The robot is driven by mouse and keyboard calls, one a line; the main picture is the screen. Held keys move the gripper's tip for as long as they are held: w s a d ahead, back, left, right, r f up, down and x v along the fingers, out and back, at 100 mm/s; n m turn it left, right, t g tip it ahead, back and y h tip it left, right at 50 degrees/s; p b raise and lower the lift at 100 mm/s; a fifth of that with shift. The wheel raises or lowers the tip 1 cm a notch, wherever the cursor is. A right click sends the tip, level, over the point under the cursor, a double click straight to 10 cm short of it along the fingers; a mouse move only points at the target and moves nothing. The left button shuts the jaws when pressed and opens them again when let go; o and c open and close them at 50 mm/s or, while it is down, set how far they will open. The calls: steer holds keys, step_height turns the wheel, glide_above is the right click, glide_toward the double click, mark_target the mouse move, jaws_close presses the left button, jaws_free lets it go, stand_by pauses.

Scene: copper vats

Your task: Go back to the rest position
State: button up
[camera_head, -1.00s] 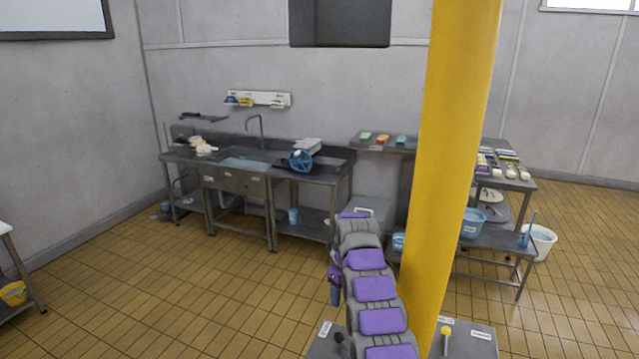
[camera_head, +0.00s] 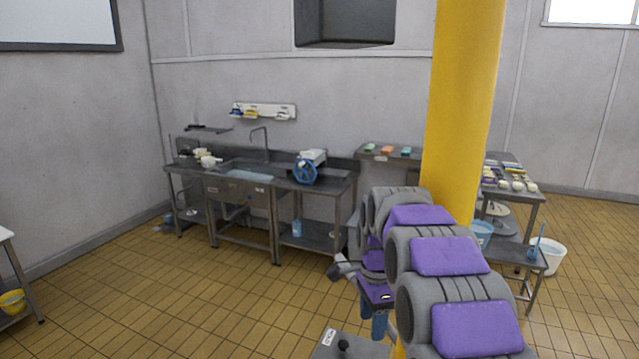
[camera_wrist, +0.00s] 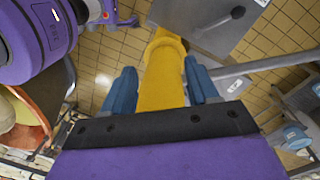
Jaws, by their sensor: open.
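In the head view my gripper (camera_head: 374,328) hangs low, its blue fingers pointing down towards the floor, at the left of a yellow post. My arm is folded up close to the camera with its grey and purple links. In the wrist view my gripper (camera_wrist: 162,85) shows two blue fingers well apart. The gripper is open, and I see nothing gripped. The yellow post (camera_head: 468,90) shows behind the gap between the fingers in the wrist view (camera_wrist: 163,75); how far it is from them I cannot tell.
A metal sink bench (camera_head: 240,186) with a blue-wheeled slicer (camera_head: 306,172) stands by the back wall. Right of the post, a steel table (camera_head: 525,198) carries small goods; a white bucket (camera_head: 549,256) stands beside it. The tiled floor (camera_head: 180,300) at front left is clear.

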steer(key=s+d+f+n+b, duration=0.1)
steer(key=s+n, duration=0.4)
steer(key=s, duration=0.8)
steer(key=s+f+n+b, duration=0.4)
steer(key=s+f+n, duration=0.1)
steer(key=s, duration=0.8)
steer(key=s+d+f+n+b, duration=0.1)
steer(key=s+f+n, duration=0.3)
steer(key=s, duration=0.9)
steer(key=shift+d+f+n+g+b, duration=0.3)
steer(key=shift+d+n+g+b, duration=0.1)
steer(key=shift+n+b, duration=0.35)
